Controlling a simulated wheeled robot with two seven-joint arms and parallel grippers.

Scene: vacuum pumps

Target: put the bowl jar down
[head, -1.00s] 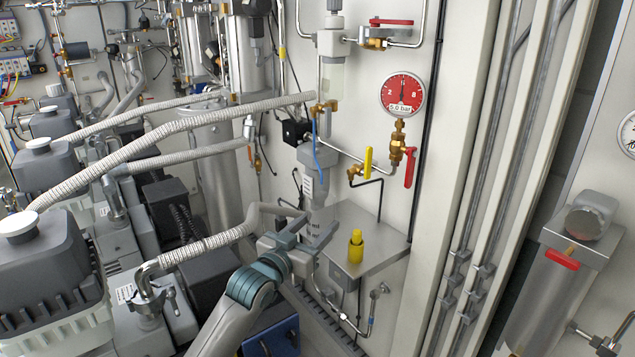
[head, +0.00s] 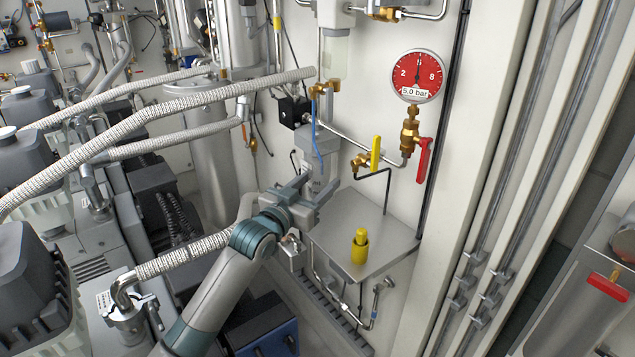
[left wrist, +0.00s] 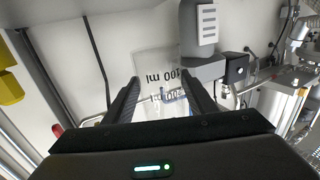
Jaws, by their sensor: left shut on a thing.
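The bowl jar (left wrist: 155,68) is clear, with dark "100 ml" lettering that reads upside down in the left wrist view. It sits between the two black fingers of my left gripper (left wrist: 158,88), which is shut on it. In the head view my left gripper (head: 316,192) is above the back left part of the metal shelf (head: 392,240), close under a grey housing (head: 316,150). The gripper mostly hides the jar there. I cannot tell whether the jar touches the housing. My right gripper is not in view.
A yellow bottle (head: 360,246) stands on the shelf, right of my left gripper. A yellow-handled valve (head: 375,153) and a red pressure gauge (head: 418,76) are on the wall above. Ribbed hoses (head: 150,115) and pumps crowd the left.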

